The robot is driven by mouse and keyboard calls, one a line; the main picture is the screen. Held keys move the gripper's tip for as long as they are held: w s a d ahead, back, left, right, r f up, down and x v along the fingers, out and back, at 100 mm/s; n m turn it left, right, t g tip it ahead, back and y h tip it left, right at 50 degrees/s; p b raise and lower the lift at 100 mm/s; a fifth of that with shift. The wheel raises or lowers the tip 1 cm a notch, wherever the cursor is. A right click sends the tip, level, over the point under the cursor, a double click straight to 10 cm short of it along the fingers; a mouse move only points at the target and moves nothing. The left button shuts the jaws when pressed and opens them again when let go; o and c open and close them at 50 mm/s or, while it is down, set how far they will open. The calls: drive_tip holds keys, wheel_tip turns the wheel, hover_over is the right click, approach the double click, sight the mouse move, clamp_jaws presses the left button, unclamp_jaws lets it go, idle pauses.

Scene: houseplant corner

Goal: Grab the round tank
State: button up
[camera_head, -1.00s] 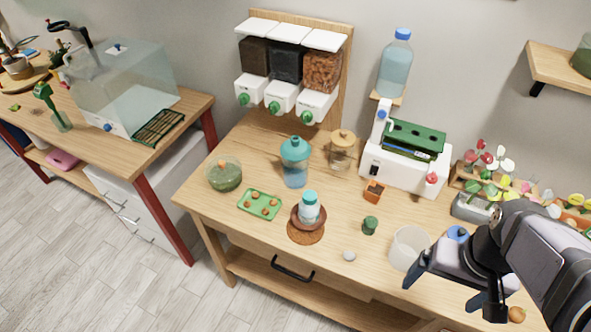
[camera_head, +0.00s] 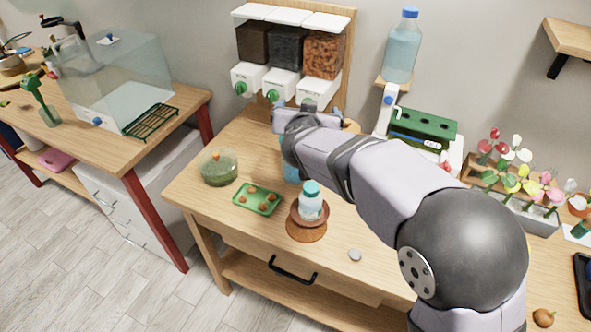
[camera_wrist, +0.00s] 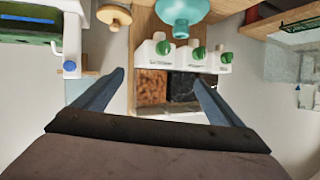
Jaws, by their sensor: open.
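Which vessel is the round tank is not certain; several round ones stand on the wooden table. A blue see-through jar (camera_head: 290,168) with a teal top stands mid-table, mostly hidden behind my arm in the head view. Its teal top (camera_wrist: 180,12) shows at the upper edge of the wrist view. A round glass bowl (camera_head: 219,170) with green contents stands left of it. My gripper (camera_wrist: 158,77) is open and empty, above the table and in front of the dispensers.
Three dispensers (camera_head: 285,52) stand behind the table on a wooden panel. A green tray (camera_head: 257,198), a white bottle (camera_head: 311,203) on a brown dish and a grey pebble (camera_head: 355,255) are in front. A water bottle (camera_head: 402,48) stands right; a glass aquarium (camera_head: 120,80) stands left.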

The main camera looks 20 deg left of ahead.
drive_tip(key=s+a+f+m+h+b, duration=0.1)
drive_tip(key=s+a+f, duration=0.1)
drive_tip(key=f, duration=0.6)
drive_tip(key=s+a+f+h+b, duration=0.1)
drive_tip(key=a+f, duration=0.1)
drive_tip(key=f, duration=0.6)
drive_tip(key=shift+r+p+x, duration=0.1)
drive_tip(key=shift+p+x, duration=0.7)
drive_tip(key=shift+x, duration=1)
drive_tip(key=shift+r+p+x, duration=0.15)
drive_tip(key=shift+p+x, duration=0.65)
drive_tip(key=shift+x, duration=0.95)
drive_tip(key=shift+w+d+t, duration=0.15)
drive_tip(key=shift+t, duration=0.15)
drive_tip(key=shift+r, duration=0.1)
drive_tip(key=c, duration=1.3)
